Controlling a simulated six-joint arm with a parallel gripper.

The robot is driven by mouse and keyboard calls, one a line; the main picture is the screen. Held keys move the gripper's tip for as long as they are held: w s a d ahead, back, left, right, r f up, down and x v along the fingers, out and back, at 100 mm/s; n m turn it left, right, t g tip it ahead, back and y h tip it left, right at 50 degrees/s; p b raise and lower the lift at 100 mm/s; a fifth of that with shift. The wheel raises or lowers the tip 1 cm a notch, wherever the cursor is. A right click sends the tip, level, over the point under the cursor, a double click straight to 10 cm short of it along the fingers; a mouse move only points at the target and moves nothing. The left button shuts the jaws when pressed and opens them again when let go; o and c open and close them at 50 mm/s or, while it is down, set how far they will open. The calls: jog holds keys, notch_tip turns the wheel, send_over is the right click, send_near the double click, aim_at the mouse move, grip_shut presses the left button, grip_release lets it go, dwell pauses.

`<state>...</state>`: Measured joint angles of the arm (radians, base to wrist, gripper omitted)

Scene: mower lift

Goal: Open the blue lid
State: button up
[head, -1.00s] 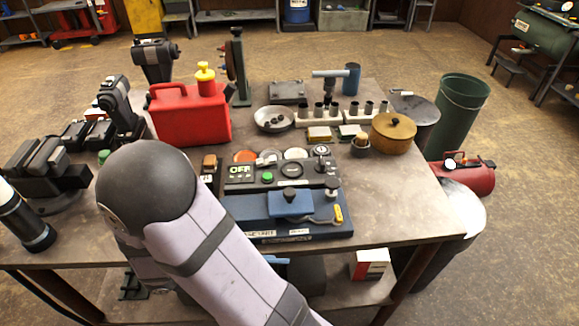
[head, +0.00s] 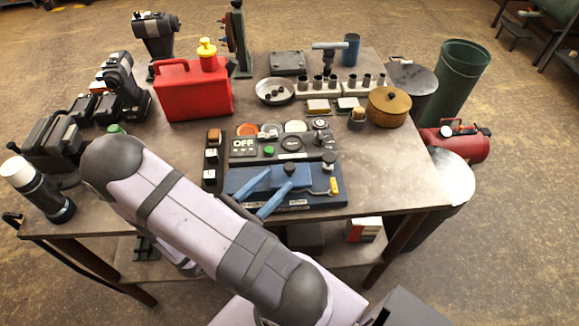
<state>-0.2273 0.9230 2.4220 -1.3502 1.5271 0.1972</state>
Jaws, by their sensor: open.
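A blue lid (head: 304,179) with a dark knob (head: 289,168) on top sits on a dark blue base near the front of the table. The lid looks closed. My gripper (head: 279,178) has two light blue fingers, spread apart and empty. They point up and to the right, with their tips over or just in front of the lid, close to the knob. I cannot tell whether they touch it. My arm and the fingers cover part of the lid's left and front side. A yellow-tipped piece (head: 333,187) is at the base's right end.
A panel reading OFF (head: 243,145) with a green button stands just behind the lid. A dark switch strip (head: 212,160) is to the left. A red fuel can (head: 195,92) stands behind left, and a brown round pot (head: 389,107) behind right. Bare tabletop (head: 395,180) lies to the right.

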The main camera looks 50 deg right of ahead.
aim_at(289, 168)
jog(key=shift+d+p, duration=1.3)
jog(key=shift+d, duration=2.1)
grip_shut()
